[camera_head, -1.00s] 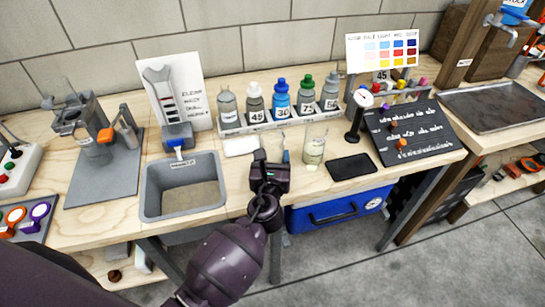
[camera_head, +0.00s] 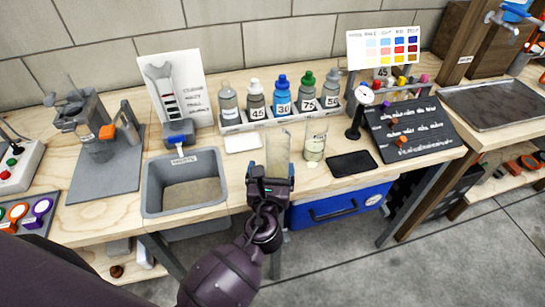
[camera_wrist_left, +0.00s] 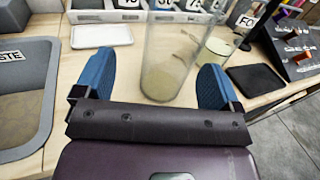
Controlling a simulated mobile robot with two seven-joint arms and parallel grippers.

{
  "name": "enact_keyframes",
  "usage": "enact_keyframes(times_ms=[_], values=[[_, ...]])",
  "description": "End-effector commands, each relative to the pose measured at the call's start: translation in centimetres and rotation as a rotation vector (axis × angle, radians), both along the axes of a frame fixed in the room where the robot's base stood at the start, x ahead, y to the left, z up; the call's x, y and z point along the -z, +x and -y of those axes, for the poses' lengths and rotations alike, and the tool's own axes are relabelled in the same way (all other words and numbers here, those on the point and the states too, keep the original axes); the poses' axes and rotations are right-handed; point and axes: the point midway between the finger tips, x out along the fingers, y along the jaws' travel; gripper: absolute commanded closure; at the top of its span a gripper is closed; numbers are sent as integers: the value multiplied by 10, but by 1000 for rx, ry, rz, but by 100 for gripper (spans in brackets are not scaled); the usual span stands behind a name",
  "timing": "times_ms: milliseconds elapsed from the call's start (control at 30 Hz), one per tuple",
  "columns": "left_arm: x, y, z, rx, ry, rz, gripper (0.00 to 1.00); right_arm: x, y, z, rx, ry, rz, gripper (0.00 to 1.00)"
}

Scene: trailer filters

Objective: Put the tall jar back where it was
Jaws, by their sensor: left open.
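The tall jar (camera_head: 278,148) is a clear, straight-sided glass that appears upright at the front of the bench. In the left wrist view the tall jar (camera_wrist_left: 170,55) stands between the two blue fingers, with a gap visible on each side. My left gripper (camera_head: 272,178) is open and reaches toward the jar from the front; its fingers also show in the left wrist view (camera_wrist_left: 158,85). In the head view the gripper hides the jar's lower part. A shorter glass jar (camera_head: 315,142) with pale contents stands just right of the tall jar. My right gripper is not in view.
A grey waste bin (camera_head: 182,202) is on the left. A white tile (camera_head: 243,142) lies behind the jar, before a white rack (camera_head: 270,122) of labelled bottles. A black mat (camera_head: 352,164) and a gauge stand (camera_head: 356,115) are on the right.

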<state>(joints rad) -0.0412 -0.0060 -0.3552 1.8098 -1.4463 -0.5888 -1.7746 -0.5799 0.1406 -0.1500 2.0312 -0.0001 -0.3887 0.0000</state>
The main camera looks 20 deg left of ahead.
Motion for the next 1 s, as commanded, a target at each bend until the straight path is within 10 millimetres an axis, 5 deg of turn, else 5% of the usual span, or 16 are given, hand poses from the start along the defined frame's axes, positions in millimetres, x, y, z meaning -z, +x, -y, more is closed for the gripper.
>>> enact_keyframes(times_ms=[400,1000], values=[[0,-58,14,-1,1,0,11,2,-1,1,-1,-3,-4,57],[-1,-63,16,0,0,0,11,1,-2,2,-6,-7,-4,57]])
